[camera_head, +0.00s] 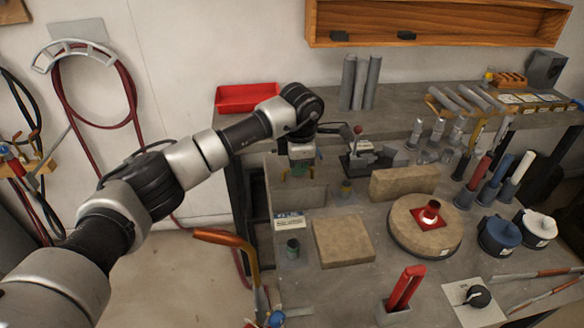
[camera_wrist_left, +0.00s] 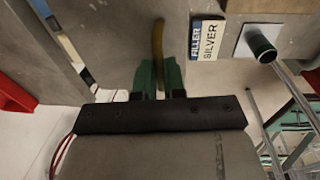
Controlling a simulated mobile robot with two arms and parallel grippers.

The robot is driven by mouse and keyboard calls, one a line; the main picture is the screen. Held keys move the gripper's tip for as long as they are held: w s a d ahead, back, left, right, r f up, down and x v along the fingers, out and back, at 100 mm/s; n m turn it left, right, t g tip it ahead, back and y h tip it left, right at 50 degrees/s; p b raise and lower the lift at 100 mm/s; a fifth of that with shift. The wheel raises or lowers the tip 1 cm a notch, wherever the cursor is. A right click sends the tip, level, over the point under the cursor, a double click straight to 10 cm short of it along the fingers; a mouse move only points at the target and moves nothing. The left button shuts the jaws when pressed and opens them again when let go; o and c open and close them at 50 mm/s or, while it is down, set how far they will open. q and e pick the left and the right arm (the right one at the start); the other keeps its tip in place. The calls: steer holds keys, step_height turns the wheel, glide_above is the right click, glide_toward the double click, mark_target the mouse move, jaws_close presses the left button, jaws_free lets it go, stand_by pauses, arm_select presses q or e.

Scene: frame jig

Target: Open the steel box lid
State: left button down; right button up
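The steel box (camera_head: 300,192) is a grey block-like box at the back left of the bench, partly covered by my arm in the head view. My left gripper (camera_head: 300,171) points down over it. In the left wrist view a curved brass-coloured handle (camera_wrist_left: 158,40) runs between the green fingertips of this gripper (camera_wrist_left: 160,76). The fingers lie close on both sides of the handle and appear shut on it. The lid looks down flat, though its edge is hard to make out. My right gripper is in neither view.
A label reading FILLER SILVER (camera_wrist_left: 207,40) lies beside the box. A small green-topped pot (camera_head: 292,248) and a tan block (camera_head: 343,242) stand in front. A red tray (camera_head: 247,97) sits behind.

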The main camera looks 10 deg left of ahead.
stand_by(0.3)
arm_select(q)
steer(key=shift+w+a+r+p, duration=0.1)
steer(key=shift+w+r+p, duration=0.15)
steer(key=shift+r, duration=0.4)
steer(key=shift+w+a+r+p, duration=0.1)
steer(key=shift+w+r+p, duration=0.15)
steer(key=shift+r, duration=0.45)
steer(key=shift+w+a+r+p, duration=0.2)
steer(key=shift+w+r, duration=0.1)
steer(key=shift+r, duration=0.2)
steer(key=shift+w+a+r+p, duration=0.15)
steer(key=shift+w+r, duration=0.1)
steer(key=shift+r, duration=0.2)
steer(key=shift+w, duration=0.15)
